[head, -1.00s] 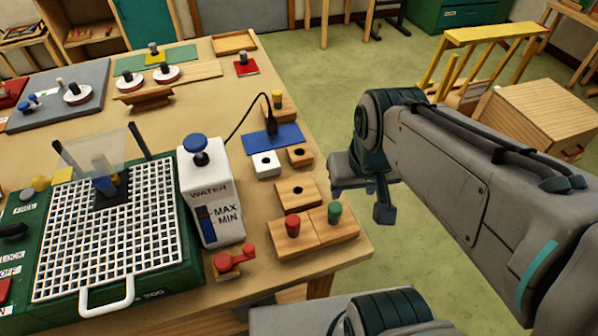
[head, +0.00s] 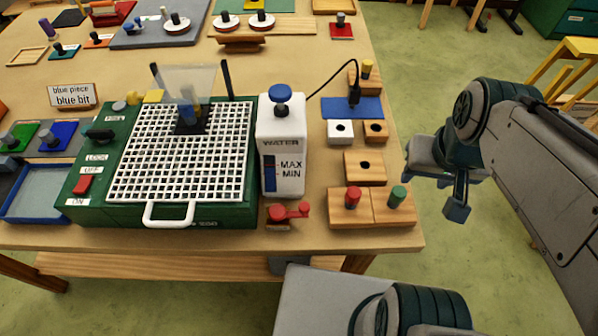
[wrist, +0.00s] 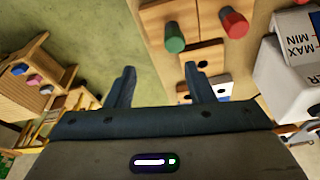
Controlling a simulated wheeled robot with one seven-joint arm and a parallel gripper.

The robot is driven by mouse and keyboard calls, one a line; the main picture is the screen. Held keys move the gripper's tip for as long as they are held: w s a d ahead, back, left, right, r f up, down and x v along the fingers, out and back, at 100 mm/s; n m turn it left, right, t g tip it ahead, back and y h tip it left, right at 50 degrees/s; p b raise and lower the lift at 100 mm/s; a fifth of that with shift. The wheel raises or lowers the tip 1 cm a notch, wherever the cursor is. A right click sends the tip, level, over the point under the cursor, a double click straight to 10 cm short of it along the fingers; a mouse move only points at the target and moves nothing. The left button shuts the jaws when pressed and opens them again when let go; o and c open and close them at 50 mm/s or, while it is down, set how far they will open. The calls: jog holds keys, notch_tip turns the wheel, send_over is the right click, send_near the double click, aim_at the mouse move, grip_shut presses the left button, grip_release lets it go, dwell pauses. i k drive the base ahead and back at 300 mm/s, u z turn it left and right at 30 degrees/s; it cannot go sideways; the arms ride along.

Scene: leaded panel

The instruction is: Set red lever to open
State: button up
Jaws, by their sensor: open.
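The red lever (head: 288,212) sits on a small mount at the table's front, just below the white water tank (head: 283,150) and right of the green box with a white grid (head: 180,150). It seems to lie about flat, with its round knob to the right. My gripper (head: 457,207) hangs off the table's right edge, right of the lever and apart from it. In the wrist view my gripper (wrist: 160,72) is open, with nothing between its fingers. I cannot make out the red lever in the wrist view.
Wooden blocks with a red peg (head: 352,197) and a green peg (head: 397,195) stand between the lever and my gripper. A black cable (head: 335,75) runs from behind the tank to a blue plate (head: 353,107). Floor beyond the table's right edge is clear around my gripper.

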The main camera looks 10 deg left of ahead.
aim_at(278, 212)
jog(key=u, duration=0.55)
jog(key=k, duration=0.65)
jog(key=u, duration=0.7)
jog(key=i, duration=0.25)
jog(key=z, duration=0.25)
